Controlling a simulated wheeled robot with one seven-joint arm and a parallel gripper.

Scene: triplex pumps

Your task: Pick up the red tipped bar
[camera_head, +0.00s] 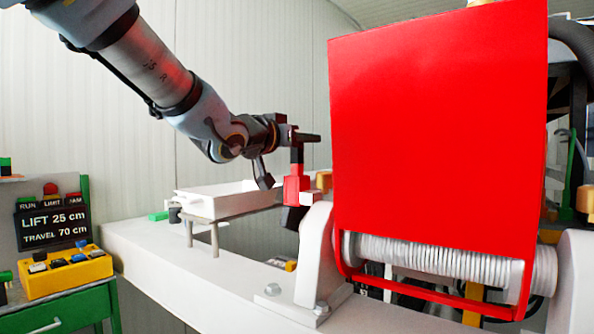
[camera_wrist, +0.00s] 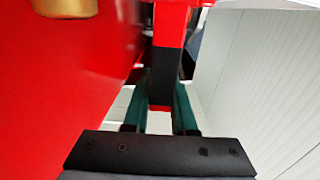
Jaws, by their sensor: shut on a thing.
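In the wrist view the red tipped bar (camera_wrist: 166,62) shows a red upper part and a black lower part. The black part lies between the two teal fingers of my gripper (camera_wrist: 161,92), which is shut on it. In the head view my gripper (camera_head: 299,137) is left of the big red panel. A red upright piece (camera_head: 297,157) hangs below the fingers, down to a wider red block (camera_head: 295,188). I cannot tell whether the bar's lower end touches anything.
The large red panel (camera_head: 435,130) stands close to the right of my gripper, above a grey ribbed roller (camera_head: 440,257). A white tray (camera_head: 225,199) on legs stands left on the white frame (camera_head: 150,250). A control box (camera_head: 65,274) stands far left.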

